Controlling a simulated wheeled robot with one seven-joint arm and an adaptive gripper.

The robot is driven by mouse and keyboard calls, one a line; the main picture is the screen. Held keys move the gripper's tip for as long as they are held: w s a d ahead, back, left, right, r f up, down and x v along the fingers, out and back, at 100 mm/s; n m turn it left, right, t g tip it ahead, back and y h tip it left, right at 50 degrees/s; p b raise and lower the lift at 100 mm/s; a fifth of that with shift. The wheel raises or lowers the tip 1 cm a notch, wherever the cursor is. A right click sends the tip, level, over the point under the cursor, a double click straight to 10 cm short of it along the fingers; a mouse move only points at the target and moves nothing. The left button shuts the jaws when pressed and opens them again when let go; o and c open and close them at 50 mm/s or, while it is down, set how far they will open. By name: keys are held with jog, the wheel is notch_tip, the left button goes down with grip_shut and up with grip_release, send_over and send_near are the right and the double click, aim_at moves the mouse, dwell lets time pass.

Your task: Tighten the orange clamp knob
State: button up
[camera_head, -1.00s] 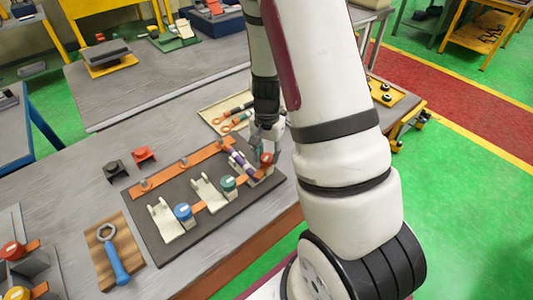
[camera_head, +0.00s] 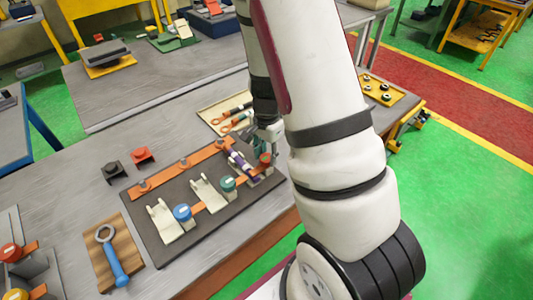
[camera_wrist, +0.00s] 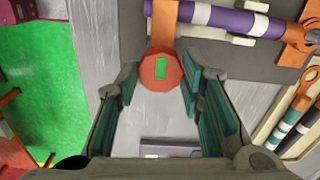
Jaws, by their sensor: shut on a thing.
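The orange clamp knob (camera_wrist: 160,69) is an eight-sided red-orange cap with a green rectangle on top. It sits at the end of an orange bar, between the tips of my gripper (camera_wrist: 158,84) in the wrist view. My gripper is shut on the knob. In the head view the knob (camera_head: 265,159) is at the right end of the dark fixture board (camera_head: 153,237), with my gripper (camera_head: 262,148) over it. A purple and white rod (camera_wrist: 230,20) lies beside the knob, held in the fixture.
A blue knob (camera_head: 182,212) and a teal knob (camera_head: 228,184) stand on the same board with cream brackets. A tray (camera_head: 207,112) with orange-handled tools lies behind. A blue-handled wrench (camera_head: 114,262) lies on a wooden block at front left.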

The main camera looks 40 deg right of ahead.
aim_at(267, 157)
jog(key=shift+w+d+r, duration=0.1)
jog(key=shift+w+r, duration=0.05)
jog(key=shift+w, duration=0.1)
jog(key=o, duration=1.2)
jog(key=shift+s, duration=0.15)
notch_tip(267, 157, up, 12)
jog(key=shift+f, duration=0.1)
